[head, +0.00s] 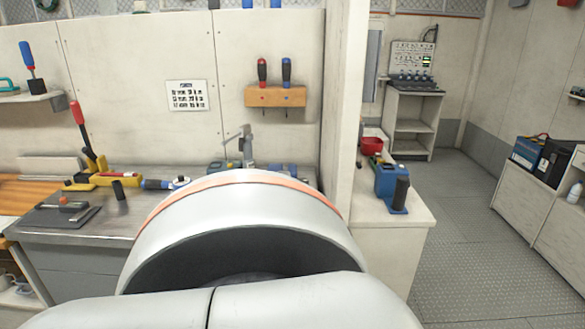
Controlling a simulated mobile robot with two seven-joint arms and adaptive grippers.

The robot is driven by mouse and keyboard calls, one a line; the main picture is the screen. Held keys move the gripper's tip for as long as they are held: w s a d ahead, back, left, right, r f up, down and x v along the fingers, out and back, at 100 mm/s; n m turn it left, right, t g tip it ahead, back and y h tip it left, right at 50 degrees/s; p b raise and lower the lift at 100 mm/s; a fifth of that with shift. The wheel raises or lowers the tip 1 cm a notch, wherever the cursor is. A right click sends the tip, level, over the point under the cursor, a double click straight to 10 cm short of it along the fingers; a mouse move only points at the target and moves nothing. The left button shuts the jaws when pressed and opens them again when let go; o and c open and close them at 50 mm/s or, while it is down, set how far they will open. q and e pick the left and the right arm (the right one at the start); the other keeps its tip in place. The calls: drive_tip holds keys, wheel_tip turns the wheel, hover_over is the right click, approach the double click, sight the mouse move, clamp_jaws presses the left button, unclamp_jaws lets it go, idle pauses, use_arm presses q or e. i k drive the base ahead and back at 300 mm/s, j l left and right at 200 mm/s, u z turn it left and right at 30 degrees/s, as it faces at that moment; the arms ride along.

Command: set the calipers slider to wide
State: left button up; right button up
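I cannot pick out the calipers for certain. A grey metal upright tool with a jaw-like arm (245,145) stands at the back of the workbench (125,215), partly hidden behind my own large grey arm link; I cannot tell if it is the calipers. A small tool with a reddish knob (68,205) lies on a dark mat (50,218) at the bench's left. No slider can be made out. Neither of my grippers is in view. My arm link hides the middle and right of the bench.
A yellow tool with a red handle (100,178) and a blue-black cylindrical tool (158,184) lie on the bench. A wooden rack (275,97) holds two screwdrivers. A blue device (391,187) stands on the right counter (412,212). The floor (470,220) at right is clear.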

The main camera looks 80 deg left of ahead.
sight(67, 206)
drive_tip(key=u, duration=4)
